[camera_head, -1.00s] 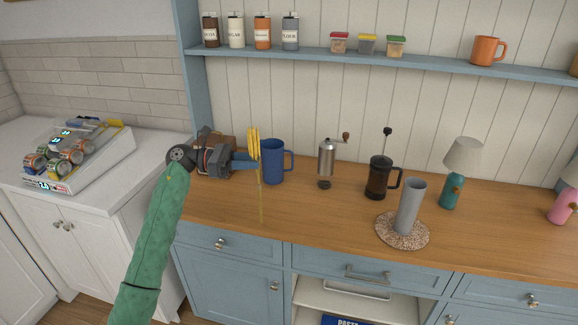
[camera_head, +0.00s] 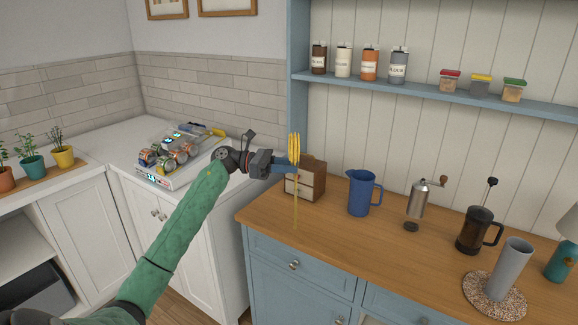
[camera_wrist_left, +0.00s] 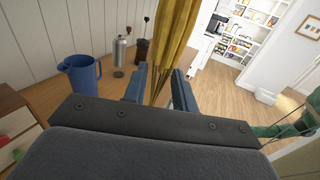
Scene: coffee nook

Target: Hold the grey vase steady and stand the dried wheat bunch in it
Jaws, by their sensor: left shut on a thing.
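The dried wheat bunch (camera_head: 295,147) is yellow, with its heads up and thin stems hanging down. My left gripper (camera_head: 290,165) is shut on it and holds it upright near the left end of the wooden counter. In the left wrist view the wheat (camera_wrist_left: 172,45) stands between the two blue fingers (camera_wrist_left: 160,88). The grey vase (camera_head: 511,267) is a tall cylinder on a round speckled mat (camera_head: 478,291) at the right of the counter, far from my left gripper.
On the wooden counter (camera_head: 400,268) stand a small wooden drawer box (camera_head: 313,182), a blue jug (camera_head: 361,193), a coffee grinder (camera_head: 418,201), a French press (camera_head: 474,232) and a teal lamp (camera_head: 562,258). The counter's front strip is clear.

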